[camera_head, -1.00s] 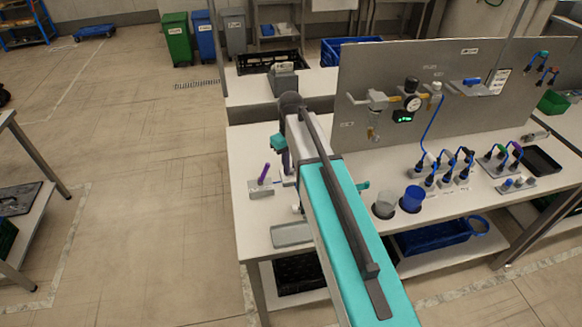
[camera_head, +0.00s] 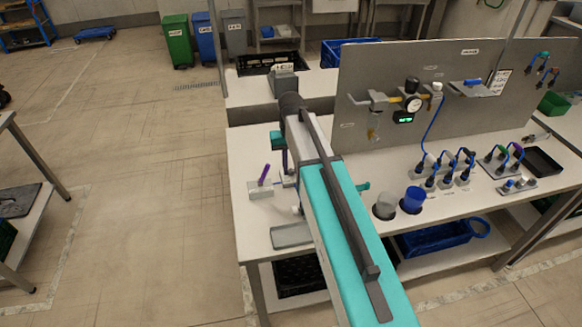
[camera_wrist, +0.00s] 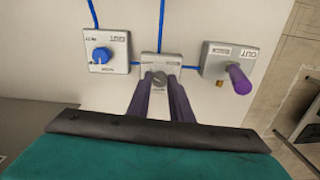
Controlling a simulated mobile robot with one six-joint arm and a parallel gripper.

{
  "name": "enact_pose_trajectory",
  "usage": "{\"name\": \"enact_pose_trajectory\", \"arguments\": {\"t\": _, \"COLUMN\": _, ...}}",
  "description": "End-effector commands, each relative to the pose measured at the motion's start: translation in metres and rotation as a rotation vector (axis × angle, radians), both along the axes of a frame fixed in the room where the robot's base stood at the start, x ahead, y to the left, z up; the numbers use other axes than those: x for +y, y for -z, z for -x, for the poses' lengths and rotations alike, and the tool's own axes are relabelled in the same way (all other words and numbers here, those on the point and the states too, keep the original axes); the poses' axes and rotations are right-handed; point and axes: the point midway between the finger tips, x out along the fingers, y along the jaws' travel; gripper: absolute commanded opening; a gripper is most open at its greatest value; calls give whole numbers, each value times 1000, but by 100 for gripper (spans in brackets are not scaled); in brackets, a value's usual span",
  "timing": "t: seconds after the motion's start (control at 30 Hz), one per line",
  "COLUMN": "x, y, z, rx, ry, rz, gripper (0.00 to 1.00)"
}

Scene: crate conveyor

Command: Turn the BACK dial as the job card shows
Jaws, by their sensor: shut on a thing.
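In the wrist view my gripper (camera_wrist: 160,79) is shut on a small round grey dial (camera_wrist: 159,76). The dial sits on the middle grey box (camera_wrist: 149,60), and the dark fingers are on either side of it. I cannot read a name on this box. In the head view my wrist hides the dial and fingertips. A white card (camera_head: 499,83), likely the job card, hangs on the upright panel, too small to read.
Left of the middle box is a box with a blue knob (camera_wrist: 101,54). To the right is a box marked OUT with a purple lever (camera_wrist: 240,79), also in the head view (camera_head: 264,174). Blue lines run from the boxes. Grey (camera_head: 384,207) and blue (camera_head: 412,200) cups stand right of my arm.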

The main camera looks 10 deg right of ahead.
Motion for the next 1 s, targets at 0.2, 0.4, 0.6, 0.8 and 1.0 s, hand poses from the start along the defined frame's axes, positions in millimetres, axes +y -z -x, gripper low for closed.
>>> {"name": "enact_pose_trajectory", "arguments": {"t": 0.2, "x": 0, "y": 0, "z": 0, "rx": -1, "ry": 0, "rz": 0, "gripper": 28}}
{"name": "enact_pose_trajectory", "arguments": {"t": 0.4, "x": 0, "y": 0, "z": 0, "rx": -1, "ry": -1, "rz": 0, "gripper": 38}}
{"name": "enact_pose_trajectory", "arguments": {"t": 0.6, "x": 0, "y": -1, "z": 0, "rx": -1, "ry": -1, "rz": 0, "gripper": 38}}
{"name": "enact_pose_trajectory", "arguments": {"t": 0.8, "x": 0, "y": -9, "z": 0, "rx": -1, "ry": -2, "rz": 0, "gripper": 38}}
{"name": "enact_pose_trajectory", "arguments": {"t": 1.0, "x": 0, "y": -28, "z": 0, "rx": -1, "ry": -2, "rz": 0, "gripper": 38}}
